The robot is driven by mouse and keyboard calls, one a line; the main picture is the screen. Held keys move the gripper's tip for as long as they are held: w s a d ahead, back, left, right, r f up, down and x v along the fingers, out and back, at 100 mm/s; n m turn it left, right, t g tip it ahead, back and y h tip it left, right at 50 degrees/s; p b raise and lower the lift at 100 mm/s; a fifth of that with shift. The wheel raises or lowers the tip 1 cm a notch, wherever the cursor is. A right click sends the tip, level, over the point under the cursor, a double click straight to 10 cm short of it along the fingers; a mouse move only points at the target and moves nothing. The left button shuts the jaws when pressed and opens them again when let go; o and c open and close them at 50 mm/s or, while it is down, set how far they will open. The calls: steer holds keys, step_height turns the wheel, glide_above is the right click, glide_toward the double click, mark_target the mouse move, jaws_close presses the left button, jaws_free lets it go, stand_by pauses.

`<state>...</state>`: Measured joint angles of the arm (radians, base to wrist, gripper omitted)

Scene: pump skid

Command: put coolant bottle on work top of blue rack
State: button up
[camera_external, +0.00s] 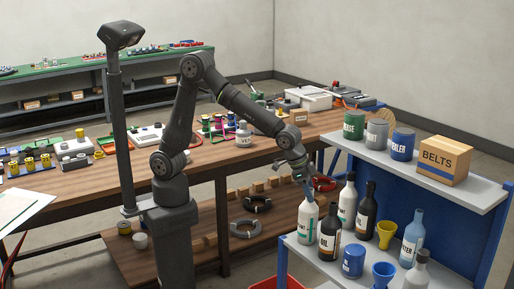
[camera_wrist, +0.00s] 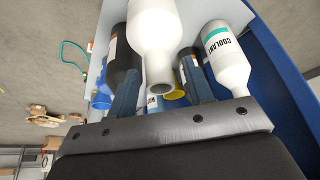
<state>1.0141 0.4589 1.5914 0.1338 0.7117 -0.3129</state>
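The blue rack has a white upper top (camera_external: 376,157) and a lower white shelf crowded with bottles. A white bottle (camera_external: 308,220) stands upright at the lower shelf's left end, its label too small to read. My gripper (camera_external: 308,188) is just above it, pointing down. In the wrist view a white bottle (camera_wrist: 152,35) has its neck between my open fingers, with visible gaps on both sides; its label is hidden. Another white bottle (camera_wrist: 228,55), with a teal label reading COOLANT, stands to the right, outside the fingers. A similar white bottle (camera_external: 348,202) stands behind the front ones.
A wooden bench (camera_external: 95,190) stands left.

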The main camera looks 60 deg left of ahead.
steer(key=v, duration=1.2)
steer(key=shift+r, duration=0.2)
steer(key=shift+f, duration=0.1)
steer(key=x, duration=1.2)
steer(key=shift+f, duration=0.25)
step_height(320, 180, up, 3)
steer(key=shift+r, duration=0.7)
